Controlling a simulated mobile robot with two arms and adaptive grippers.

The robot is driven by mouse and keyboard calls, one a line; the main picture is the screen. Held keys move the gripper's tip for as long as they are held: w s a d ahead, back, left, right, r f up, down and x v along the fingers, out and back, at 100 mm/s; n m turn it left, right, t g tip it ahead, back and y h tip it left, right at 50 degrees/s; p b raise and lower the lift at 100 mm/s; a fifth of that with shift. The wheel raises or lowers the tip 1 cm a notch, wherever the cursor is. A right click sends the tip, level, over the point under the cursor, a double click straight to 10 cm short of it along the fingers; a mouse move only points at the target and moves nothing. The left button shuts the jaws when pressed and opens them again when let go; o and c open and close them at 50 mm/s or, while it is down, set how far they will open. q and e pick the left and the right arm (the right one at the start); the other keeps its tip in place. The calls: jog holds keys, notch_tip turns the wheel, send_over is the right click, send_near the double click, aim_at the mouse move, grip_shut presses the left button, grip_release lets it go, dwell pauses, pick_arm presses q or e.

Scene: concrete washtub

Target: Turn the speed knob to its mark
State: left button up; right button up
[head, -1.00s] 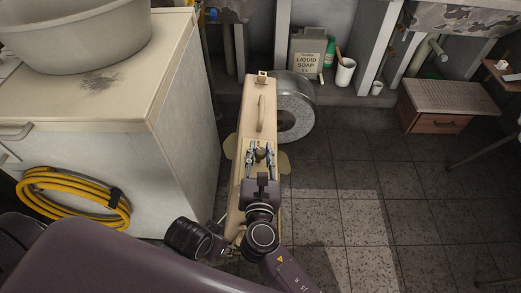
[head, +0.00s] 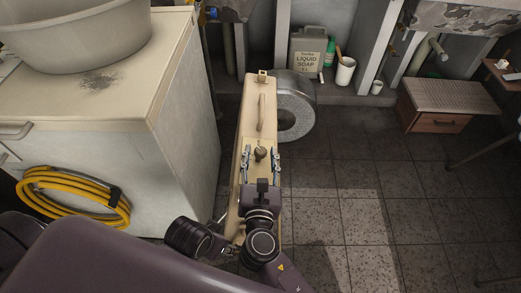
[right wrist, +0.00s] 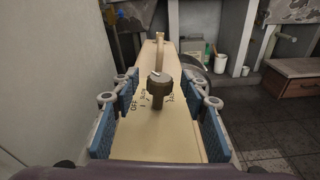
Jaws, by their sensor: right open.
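The speed knob (head: 261,153) is a small brown knob on top of a long cream machine body (head: 258,100). In the right wrist view the knob (right wrist: 159,92) stands upright, with a pale line on its top. Dark lettering flanks it; OFF is readable at left, and the knob hides part of the scale. My right gripper (head: 261,157) is open, its fingers on both sides of the knob with clear gaps. The blue finger pads (right wrist: 165,110) show apart from it in the wrist view. My left gripper is not in view.
A handle (head: 261,112) rises from the body beyond the knob, and a grey wheel (head: 302,92) sits at its right. A white cabinet (head: 185,110) with a basin (head: 75,35) and yellow hose (head: 70,185) stands left.

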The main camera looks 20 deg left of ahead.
jog(key=v, duration=1)
jog(key=shift+s, duration=0.1)
